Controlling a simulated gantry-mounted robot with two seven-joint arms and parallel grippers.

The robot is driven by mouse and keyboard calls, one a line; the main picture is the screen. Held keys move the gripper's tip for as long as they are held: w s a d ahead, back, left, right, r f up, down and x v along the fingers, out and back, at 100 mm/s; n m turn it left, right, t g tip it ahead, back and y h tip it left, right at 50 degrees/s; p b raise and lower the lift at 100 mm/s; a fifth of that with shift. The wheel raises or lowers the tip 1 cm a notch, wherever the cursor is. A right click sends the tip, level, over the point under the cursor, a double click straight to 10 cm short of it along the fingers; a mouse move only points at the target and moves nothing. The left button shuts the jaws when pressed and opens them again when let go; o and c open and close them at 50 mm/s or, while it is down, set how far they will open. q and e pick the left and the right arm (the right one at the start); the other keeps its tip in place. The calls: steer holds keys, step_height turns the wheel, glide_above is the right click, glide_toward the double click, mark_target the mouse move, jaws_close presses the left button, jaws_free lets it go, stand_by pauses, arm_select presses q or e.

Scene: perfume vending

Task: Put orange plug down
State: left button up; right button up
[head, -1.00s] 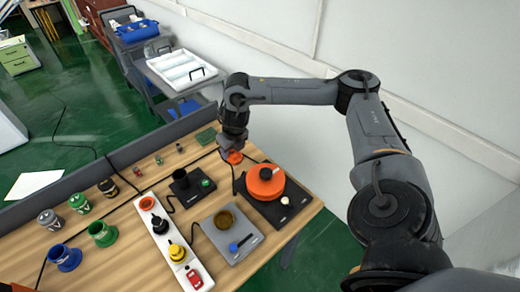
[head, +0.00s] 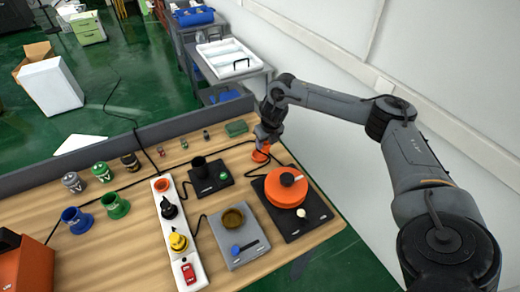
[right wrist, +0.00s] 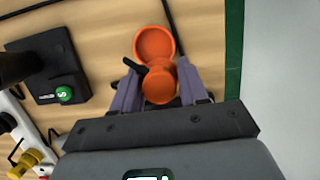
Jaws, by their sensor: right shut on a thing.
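The orange plug (head: 261,153) is at the back right of the wooden table, behind the orange round pot. In the right wrist view the plug (right wrist: 153,45) shows its wide round cup end outward, with its narrower part between my fingers. My right gripper (right wrist: 158,86) is shut on it, one grey-purple finger on each side. In the head view the right gripper (head: 265,140) points down over the plug. The plug is at or very close to the table top; I cannot tell whether it touches. My left gripper is not in view.
The orange pot (head: 285,188) sits on a black plate (head: 310,217) just in front. A black device (head: 223,178) and a white power strip (head: 178,242) with plugs stand to the left. Dark cables run near the plug.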

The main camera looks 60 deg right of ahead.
steer(key=shift+w+d+f, duration=0.1)
steer(key=shift+w+f, duration=0.25)
steer(key=shift+w, duration=0.2)
steer(key=shift+w+f, duration=0.3)
steer(key=shift+w, duration=0.25)
steer(key=shift+w+d+f, duration=0.1)
steer(key=shift+w+f, duration=0.1)
steer(key=shift+w, duration=0.05)
steer(key=shift+f+b, duration=0.3)
steer(key=shift+f, duration=1.7)
steer(key=shift+f, duration=0.2)
steer(key=o, duration=1.1)
steer(key=shift+r, duration=0.1)
